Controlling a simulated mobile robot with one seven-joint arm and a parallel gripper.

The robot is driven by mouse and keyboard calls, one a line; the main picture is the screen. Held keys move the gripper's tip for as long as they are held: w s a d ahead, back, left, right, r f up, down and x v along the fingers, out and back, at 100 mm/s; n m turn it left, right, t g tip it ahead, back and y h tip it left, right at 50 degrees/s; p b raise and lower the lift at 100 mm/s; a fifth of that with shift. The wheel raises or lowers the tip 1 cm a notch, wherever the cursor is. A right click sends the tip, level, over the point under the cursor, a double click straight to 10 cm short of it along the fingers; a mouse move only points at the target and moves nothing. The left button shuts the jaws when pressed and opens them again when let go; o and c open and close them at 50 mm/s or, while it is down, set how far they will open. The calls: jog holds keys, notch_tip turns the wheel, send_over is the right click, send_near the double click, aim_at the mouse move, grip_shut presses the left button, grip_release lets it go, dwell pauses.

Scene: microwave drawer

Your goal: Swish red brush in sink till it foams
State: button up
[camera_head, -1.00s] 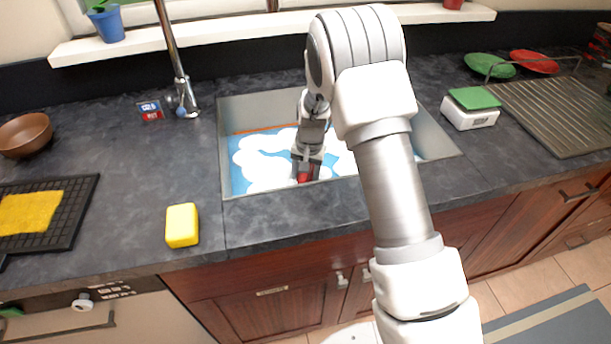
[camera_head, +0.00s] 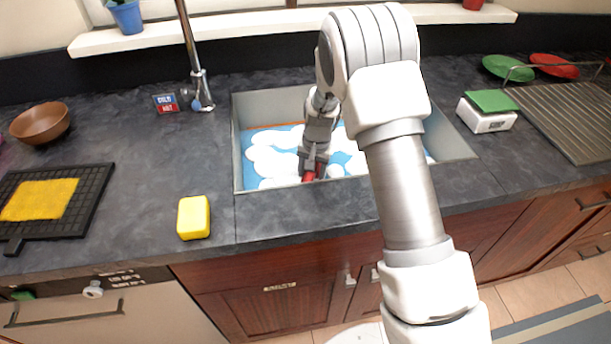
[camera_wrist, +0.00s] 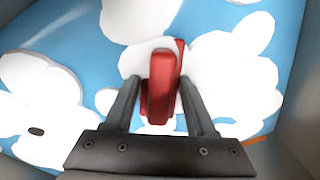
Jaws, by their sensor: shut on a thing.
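The sink (camera_head: 238,150) is a grey basin set in the dark counter. It holds blue water (camera_head: 250,137) with several white foam patches (camera_head: 272,160). The red brush (camera_head: 309,176) is in the sink near its front wall, and only a small red part shows in the head view. My gripper (camera_head: 312,170) reaches down into the sink and is shut on the brush. In the wrist view the red brush (camera_wrist: 162,88) stands between the two dark fingers (camera_wrist: 158,95), over foam and blue water. Whether the brush's lower end is under the surface cannot be told.
A tap (camera_head: 197,85) stands behind the sink's left end. A yellow sponge (camera_head: 194,217) lies on the counter front left. A white scale with a green top (camera_head: 487,120) and a ribbed drainer (camera_head: 570,115) are at the right. A brown bowl (camera_head: 40,123) is far left.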

jog(key=shift+w+d, duration=0.2)
jog(key=shift+d, duration=0.6)
jog(key=shift+s+a, duration=0.2)
jog(key=shift+a, duration=0.8)
jog(key=shift+s+a, duration=0.2)
jog(key=shift+a, duration=0.75)
jog(key=shift+w+d+b, duration=0.15)
jog(key=shift+w+d, duration=0.05)
jog(key=shift+d, duration=0.8)
jog(key=shift+w+d+b, duration=0.15)
jog(key=shift+w+d, duration=0.05)
jog(key=shift+d, duration=0.75)
jog(key=shift+r, duration=0.2)
notch_tip(320, 180, up, 26)
jog(key=p, duration=1.6)
jog(key=shift+f+p, duration=0.15)
jog(key=shift+p, duration=0.15)
jog(key=shift+d, duration=0.1)
jog(key=s+d+f+n, duration=0.3)
jog(key=s+d+f, duration=0.1)
jog(key=s+d, duration=0.7)
jog(key=shift+s, duration=0.3)
